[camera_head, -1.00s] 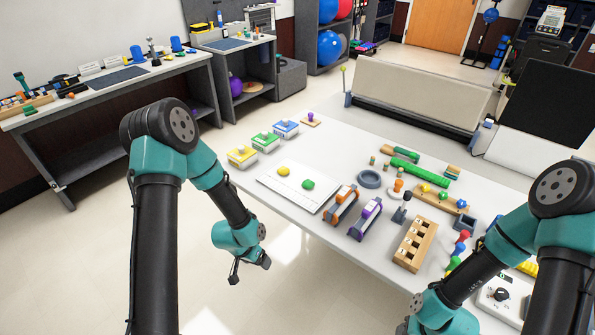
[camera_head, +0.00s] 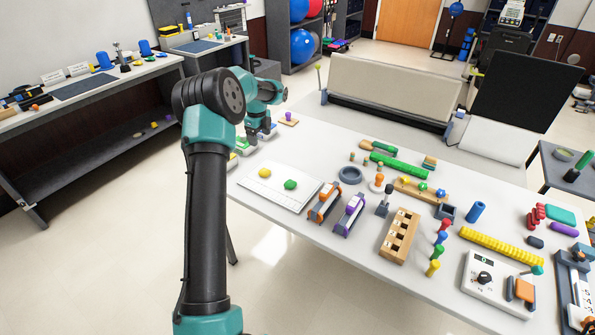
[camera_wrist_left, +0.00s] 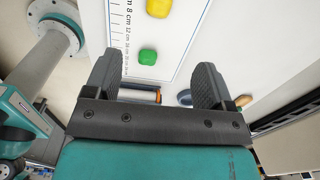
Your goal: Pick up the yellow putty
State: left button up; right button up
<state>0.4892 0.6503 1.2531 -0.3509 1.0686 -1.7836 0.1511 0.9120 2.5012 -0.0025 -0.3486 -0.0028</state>
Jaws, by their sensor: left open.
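The yellow putty (camera_head: 264,172) is a small lump on the white ruled board (camera_head: 262,193) on the table. It also shows at the top edge of the left wrist view (camera_wrist_left: 159,7), partly cut off. A green putty lump (camera_head: 290,184) lies to its right on the board and shows in the left wrist view (camera_wrist_left: 148,57). My left gripper (camera_head: 259,137) is above the far left of the table, beyond the board and apart from the yellow putty. In the left wrist view its fingers (camera_wrist_left: 157,80) are wide apart with nothing held. My right gripper is out of view.
Boxes with coloured lids, such as the green one (camera_head: 243,147), stand under and beside my left gripper, partly hidden. Orange (camera_head: 325,202) and purple (camera_head: 349,214) devices stand right of the board. A wooden block with holes (camera_head: 399,236) is further right.

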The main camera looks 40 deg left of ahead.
pick_arm(q)
jog(key=shift+w+d+r+m, duration=0.15)
jog(key=shift+w+d+m, duration=0.05)
jog(key=shift+w+m, duration=0.1)
jog(key=shift+s, duration=0.1)
send_over(264, 171)
notch_tip(264, 171, down, 12)
jog(key=shift+f, duration=0.15)
dwell(0.4)
jog(key=shift+f, duration=2.65)
jog(key=c, duration=1)
